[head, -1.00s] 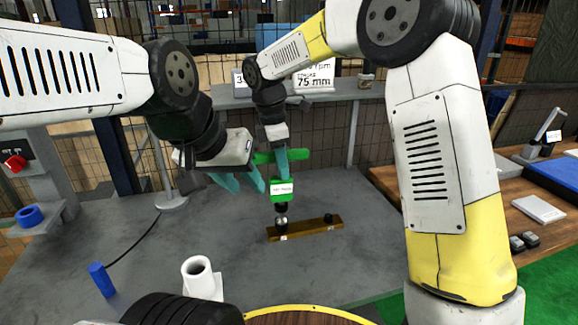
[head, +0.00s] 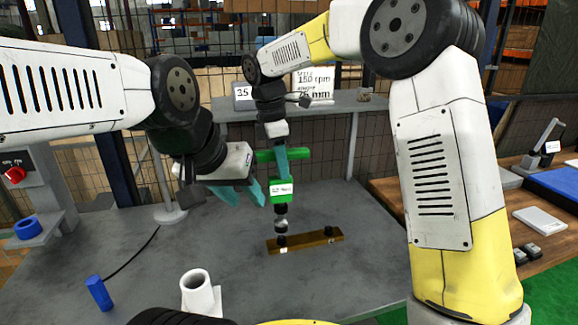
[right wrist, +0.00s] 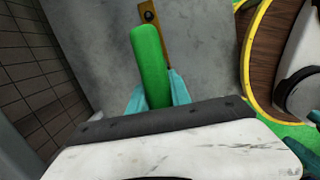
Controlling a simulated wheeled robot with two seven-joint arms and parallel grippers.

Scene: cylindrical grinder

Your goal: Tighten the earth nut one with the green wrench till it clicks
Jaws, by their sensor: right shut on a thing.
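The green wrench (head: 282,191) is upright, with a green cross handle, a pale label and a dark and silver lower end. My right gripper (head: 279,162) is shut on its handle; the green handle (right wrist: 150,65) also shows between the fingers in the right wrist view. A brass-coloured bar (head: 308,239) lies on the grey table with a dark nut at each end. The wrench's lower end is over the left nut (head: 281,241); I cannot tell whether they touch. My left gripper (head: 243,194) is open and empty, just left of the wrench.
A white cylinder holder (head: 197,291) and a blue cylinder (head: 99,293) stand at the front left of the table. A blue ring (head: 28,229) and red knob (head: 15,174) are at the far left. A wooden bench (head: 400,195) is at right.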

